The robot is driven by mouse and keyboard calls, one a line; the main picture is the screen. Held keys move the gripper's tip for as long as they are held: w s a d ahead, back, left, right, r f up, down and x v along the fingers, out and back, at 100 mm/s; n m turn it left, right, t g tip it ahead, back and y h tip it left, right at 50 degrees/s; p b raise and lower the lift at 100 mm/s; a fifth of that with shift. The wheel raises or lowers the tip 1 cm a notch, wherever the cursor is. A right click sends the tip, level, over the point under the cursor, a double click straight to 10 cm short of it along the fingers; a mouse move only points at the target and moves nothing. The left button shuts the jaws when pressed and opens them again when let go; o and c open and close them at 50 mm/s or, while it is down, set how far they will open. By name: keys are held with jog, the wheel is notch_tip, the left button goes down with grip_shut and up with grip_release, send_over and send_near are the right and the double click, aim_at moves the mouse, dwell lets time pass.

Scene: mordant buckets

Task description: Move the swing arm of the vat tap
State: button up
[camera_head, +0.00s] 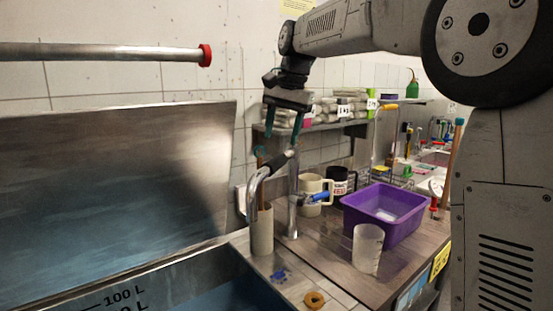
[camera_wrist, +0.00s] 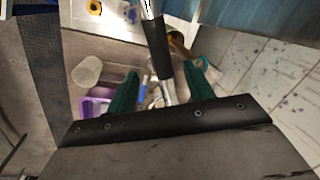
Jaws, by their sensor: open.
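The vat tap has an upright metal post (camera_head: 293,200) on the counter beside the vat. Its swing arm (camera_head: 253,186) is a metal pipe with a black sleeve, and it bends down at the left in front of a beige cylinder (camera_head: 262,232). My gripper (camera_head: 281,140) is open, pointing down just above the sleeve and the post top. In the wrist view the black sleeve (camera_wrist: 158,50) runs between the teal fingers of my gripper (camera_wrist: 168,70), with a gap on both sides. I cannot tell whether a finger touches it.
The steel vat (camera_head: 110,180) fills the left. A purple tub (camera_head: 385,213), a clear beaker (camera_head: 367,248), a cream mug (camera_head: 314,190) and a dark mug (camera_head: 341,180) stand right of the tap. A brown ring (camera_head: 314,299) lies at the counter's front edge. A red-capped pipe (camera_head: 110,52) juts out upper left.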

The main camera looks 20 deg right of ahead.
aim_at(276, 158)
jog(key=f, duration=0.5)
jog(key=w+a+f, duration=0.1)
jog(key=f, duration=0.1)
jog(key=shift+f, duration=0.15)
grip_shut()
jog(key=shift+a, duration=0.1)
